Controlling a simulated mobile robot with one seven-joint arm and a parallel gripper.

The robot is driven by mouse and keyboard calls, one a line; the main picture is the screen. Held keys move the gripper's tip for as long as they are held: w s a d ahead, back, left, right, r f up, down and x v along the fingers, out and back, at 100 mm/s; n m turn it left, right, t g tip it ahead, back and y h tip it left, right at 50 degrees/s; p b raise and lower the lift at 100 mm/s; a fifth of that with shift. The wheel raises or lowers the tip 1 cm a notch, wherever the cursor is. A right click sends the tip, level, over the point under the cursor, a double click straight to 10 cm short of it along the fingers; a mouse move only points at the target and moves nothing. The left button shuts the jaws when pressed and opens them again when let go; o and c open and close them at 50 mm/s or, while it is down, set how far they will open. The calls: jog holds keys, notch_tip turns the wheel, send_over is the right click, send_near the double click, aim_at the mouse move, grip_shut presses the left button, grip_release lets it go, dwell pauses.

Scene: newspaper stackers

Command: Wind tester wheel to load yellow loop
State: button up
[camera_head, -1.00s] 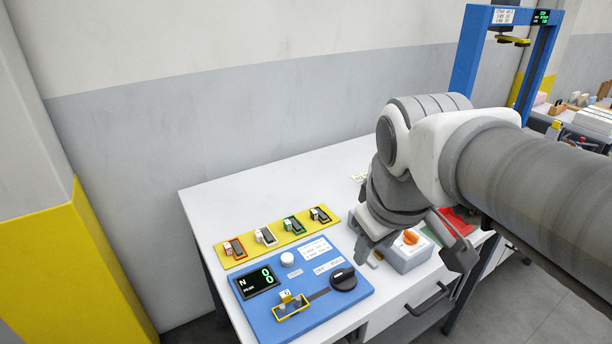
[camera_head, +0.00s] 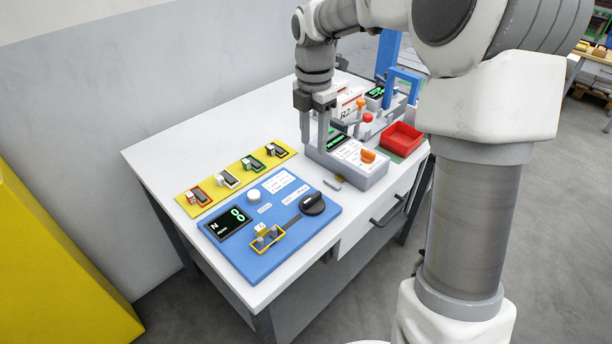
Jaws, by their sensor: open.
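The blue tester panel (camera_head: 239,263) lies flat on the white table. Its black wheel (camera_head: 313,204) is at the panel's right side, with a dark slot running from it toward the yellow loop (camera_head: 277,246). The yellow loop is a thin rectangular outline around small posts near the panel's front edge. A small tag block stands at it. The panel's dark display (camera_head: 228,221) shows green digits that look like zeros. My gripper (camera_head: 314,142) points down, open and seemingly empty, beyond the wheel and beside the grey box with the orange knob. It is apart from the wheel.
A yellow strip (camera_head: 210,200) with several outlined small parts lies behind the panel. The grey box (camera_head: 372,180) with the orange knob stands right of it. A red tray (camera_head: 402,138) and blue frame (camera_head: 405,75) are farther right. Bare table (camera_head: 165,150) lies at left.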

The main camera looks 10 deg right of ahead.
aim_at(312, 197)
notch_tip(312, 197, down, 18)
jog(key=shift+w+r+b, duration=0.15)
jog(key=shift+b, duration=1.05)
grip_shut()
